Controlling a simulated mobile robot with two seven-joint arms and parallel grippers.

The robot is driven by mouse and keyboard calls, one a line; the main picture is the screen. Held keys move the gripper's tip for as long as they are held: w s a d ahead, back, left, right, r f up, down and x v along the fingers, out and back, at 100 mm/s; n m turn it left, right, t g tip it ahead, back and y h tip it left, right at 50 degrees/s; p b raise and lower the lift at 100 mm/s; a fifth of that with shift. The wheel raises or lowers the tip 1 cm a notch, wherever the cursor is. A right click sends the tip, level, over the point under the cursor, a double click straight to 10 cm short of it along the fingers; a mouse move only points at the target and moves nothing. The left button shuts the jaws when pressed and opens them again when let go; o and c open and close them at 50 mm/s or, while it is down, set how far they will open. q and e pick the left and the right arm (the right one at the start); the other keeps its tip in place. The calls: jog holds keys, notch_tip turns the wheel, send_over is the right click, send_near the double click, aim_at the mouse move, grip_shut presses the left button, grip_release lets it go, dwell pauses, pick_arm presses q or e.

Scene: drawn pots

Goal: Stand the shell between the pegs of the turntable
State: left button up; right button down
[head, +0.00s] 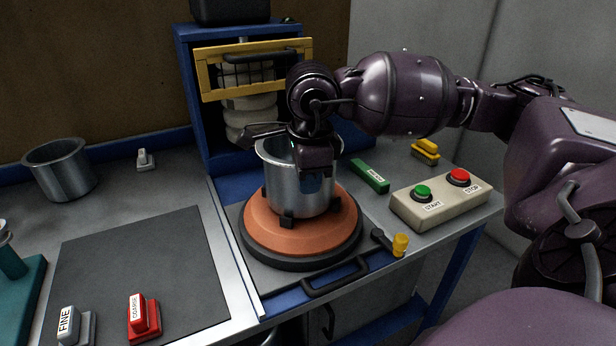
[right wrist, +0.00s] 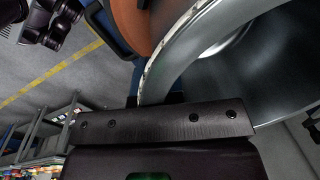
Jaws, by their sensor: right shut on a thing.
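The shell (head: 296,190) is a shiny metal open-topped pot, upright over the orange-brown disc of the turntable (head: 262,232). Black pegs (head: 287,221) show around its foot at the front and right, and the shell appears to stand between them. Its far side and any pegs there are hidden. My right gripper (head: 316,165) is shut on the shell's near right wall at the rim. In the right wrist view the shell's rim and inside (right wrist: 215,50) lie close beside the dark finger.
A second metal pot (head: 62,170) stands at the back left. A blue frame with a raised yellow guard (head: 252,68) is behind the turntable. A box with START and STOP buttons (head: 440,199) and a green block (head: 370,176) are at right. COARSE (head: 143,317) and FINE (head: 70,325) blocks are front left.

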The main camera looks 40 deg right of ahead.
jog(key=shift+f, duration=0.15)
jog(key=shift+r, duration=0.2)
jog(key=shift+r+p, duration=0.75)
jog(key=shift+r, duration=1.15)
